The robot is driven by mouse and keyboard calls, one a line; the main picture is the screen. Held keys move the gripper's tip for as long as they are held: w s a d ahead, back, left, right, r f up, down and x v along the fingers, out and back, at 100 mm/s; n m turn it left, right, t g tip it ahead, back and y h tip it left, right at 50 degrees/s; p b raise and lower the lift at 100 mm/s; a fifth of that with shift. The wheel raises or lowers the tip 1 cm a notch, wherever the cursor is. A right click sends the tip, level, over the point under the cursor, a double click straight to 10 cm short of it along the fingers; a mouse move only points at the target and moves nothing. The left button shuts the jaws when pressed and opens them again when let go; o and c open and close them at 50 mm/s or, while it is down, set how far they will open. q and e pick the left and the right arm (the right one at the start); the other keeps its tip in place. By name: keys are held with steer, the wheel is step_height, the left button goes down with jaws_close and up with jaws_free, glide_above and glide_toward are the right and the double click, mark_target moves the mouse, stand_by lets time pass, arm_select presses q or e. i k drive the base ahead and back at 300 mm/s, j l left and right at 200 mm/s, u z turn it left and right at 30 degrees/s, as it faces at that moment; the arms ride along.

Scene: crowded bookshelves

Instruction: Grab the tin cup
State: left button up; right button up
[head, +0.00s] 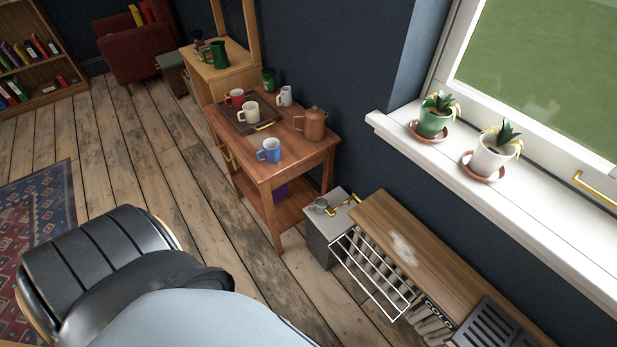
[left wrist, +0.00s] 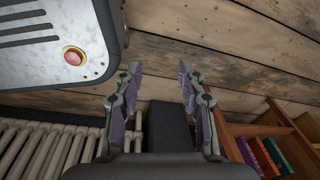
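I do not see the cup in the left wrist view. My left gripper (left wrist: 159,75) is open and empty in the left wrist view, with bare plank floor beyond its fingers. Neither gripper shows in the head view, so I cannot tell its distance from the cup.
A brass-coloured fitting (head: 345,205) sits right of the cup. A white rack (head: 372,275) and wooden shelf top (head: 430,250) adjoin the cabinet.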

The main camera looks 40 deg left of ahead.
mark_target(321, 203)
steer(key=j+u, duration=0.1)
steer(key=j, duration=0.65)
steer(key=j+u, duration=0.1)
steer(key=j, duration=0.6)
steer(key=i+j+u, duration=0.1)
steer(key=j, duration=0.65)
steer(key=i+j+u, duration=0.15)
steer(key=j, duration=0.55)
